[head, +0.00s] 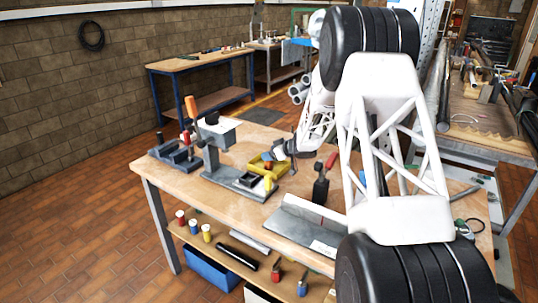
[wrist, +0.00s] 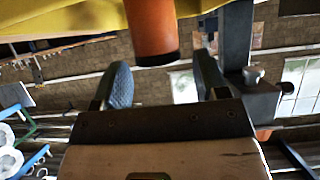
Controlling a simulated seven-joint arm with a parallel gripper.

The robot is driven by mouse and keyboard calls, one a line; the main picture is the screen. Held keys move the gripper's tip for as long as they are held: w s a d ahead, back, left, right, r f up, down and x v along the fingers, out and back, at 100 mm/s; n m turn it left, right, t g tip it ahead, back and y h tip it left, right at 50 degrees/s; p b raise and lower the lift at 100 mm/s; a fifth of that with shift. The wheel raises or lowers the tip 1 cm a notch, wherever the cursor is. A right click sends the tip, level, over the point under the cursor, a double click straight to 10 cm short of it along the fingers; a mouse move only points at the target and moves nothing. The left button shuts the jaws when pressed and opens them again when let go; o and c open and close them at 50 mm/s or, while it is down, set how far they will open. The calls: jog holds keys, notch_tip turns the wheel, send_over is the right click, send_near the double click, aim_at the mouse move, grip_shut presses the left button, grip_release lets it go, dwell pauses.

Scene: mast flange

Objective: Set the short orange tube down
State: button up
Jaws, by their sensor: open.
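My gripper (head: 277,152) is open above the table beside the yellow tray (head: 257,170). In the wrist view its two dark fingers stand wide apart, with an empty gap (wrist: 160,80) between them. A short orange tube (wrist: 153,28) with a dark end shows at the top of that view, just beyond the fingertips, and neither finger touches it visibly. The yellow tray's side (wrist: 60,14) shows behind the tube. In the head view a small orange piece (head: 268,163) shows at the tray beside my gripper; its lower part is hard to make out.
A grey stand with an upright post (head: 211,160) is left of the tray. An orange upright piece (head: 191,104) rises behind it. A black holder with a red-handled item (head: 321,185) stands to the right. A grey plate (head: 300,222) lies at the front; bare wood (head: 200,205) shows at front left.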

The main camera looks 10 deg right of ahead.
jog(key=v, duration=1)
jog(key=shift+s+d+r, duration=0.15)
jog(key=shift+s+d, duration=0.1)
jog(key=shift+r, duration=0.1)
jog(key=s+r+m+t+h, duration=0.3)
jog(key=s+r+h, duration=0.2)
jog(key=r, duration=0.6)
jog(key=s+a+r+m+h, duration=0.1)
jog(key=s+r+m+h, duration=0.2)
jog(key=s, duration=0.4)
jog(key=s+r+h, duration=0.2)
jog(key=s+r, duration=0.3)
jog(key=s, duration=0.2)
jog(key=s+a+f+m+g, duration=0.1)
jog(key=s+a+g, duration=0.2)
jog(key=s, duration=1)
jog(key=s+a+f+m+g+y, duration=0.1)
jog(key=s+a+f+g, duration=0.1)
jog(key=s, duration=1.2)
jog(key=s+a+f+m+g, duration=0.1)
jog(key=s+a+g, duration=0.3)
jog(key=s, duration=1)
jog(key=shift+a+f, duration=0.2)
jog(key=shift+a, duration=0.45)
